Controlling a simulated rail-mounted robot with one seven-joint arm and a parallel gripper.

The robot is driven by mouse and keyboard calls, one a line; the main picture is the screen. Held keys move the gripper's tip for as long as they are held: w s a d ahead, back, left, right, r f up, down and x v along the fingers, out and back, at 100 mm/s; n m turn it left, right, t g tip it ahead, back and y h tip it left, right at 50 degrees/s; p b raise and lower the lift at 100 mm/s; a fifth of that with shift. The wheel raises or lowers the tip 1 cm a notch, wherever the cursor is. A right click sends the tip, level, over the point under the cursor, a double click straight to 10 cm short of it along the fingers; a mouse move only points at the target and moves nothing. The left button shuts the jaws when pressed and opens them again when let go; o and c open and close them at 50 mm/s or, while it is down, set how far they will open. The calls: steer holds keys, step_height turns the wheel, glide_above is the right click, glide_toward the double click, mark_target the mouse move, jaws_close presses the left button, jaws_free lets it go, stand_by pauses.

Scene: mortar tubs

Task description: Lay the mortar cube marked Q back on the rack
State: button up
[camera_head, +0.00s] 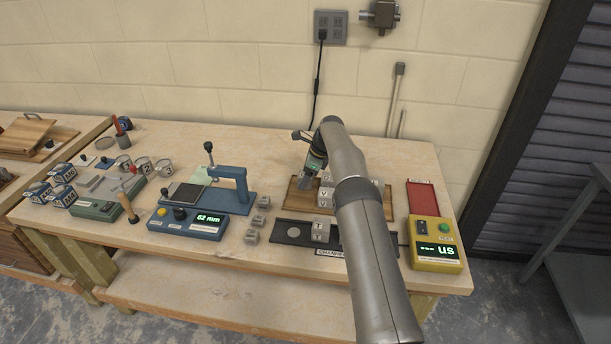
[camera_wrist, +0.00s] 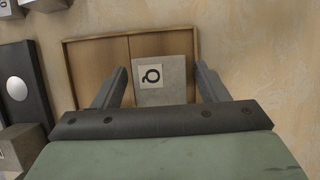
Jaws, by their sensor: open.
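The mortar cube marked Q (camera_wrist: 151,76) is a grey block with a white label, seen in the wrist view between my fingers. It sits within the wooden rack (camera_wrist: 84,55), which has a raised rim and a dividing line. My gripper (camera_wrist: 160,82) is open, with one finger on each side of the cube; a gap shows on both sides. In the head view the rack (camera_head: 294,203) lies under my arm, and my gripper (camera_head: 318,165) is over its left part. The Q cube is not clear to tell there.
Several marked cubes stand on the rack's right part and near the black plate (camera_head: 290,232). Three grey cubes (camera_head: 258,220) stand to its left. A blue device reading 62 mm (camera_head: 188,222), a yellow meter (camera_head: 437,244) and a red tray (camera_head: 423,196) surround it.

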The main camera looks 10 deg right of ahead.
steer(key=v, duration=1.2)
steer(key=s+a+r+n+h, duration=0.1)
steer(key=s+a+r+n, duration=0.1)
steer(key=s+r+n, duration=0.6)
steer(key=s+a+r+n+h, duration=0.15)
steer(key=s+r, duration=0.35)
steer(key=s, duration=0.6)
steer(key=s+f+n, duration=0.2)
steer(key=s+n, duration=0.2)
steer(key=s, duration=0.7)
steer(key=s+f+n+h, duration=0.1)
steer(key=s+f+n, duration=0.2)
steer(key=s, duration=0.8)
steer(key=s+a+f+n+h, duration=0.1)
steer(key=s+n, duration=0.4)
steer(key=s, duration=0.6)
steer(key=shift+s+f+g+b, duration=0.3)
steer(key=shift+s+f+b, duration=0.1)
steer(key=shift+f, duration=0.4)
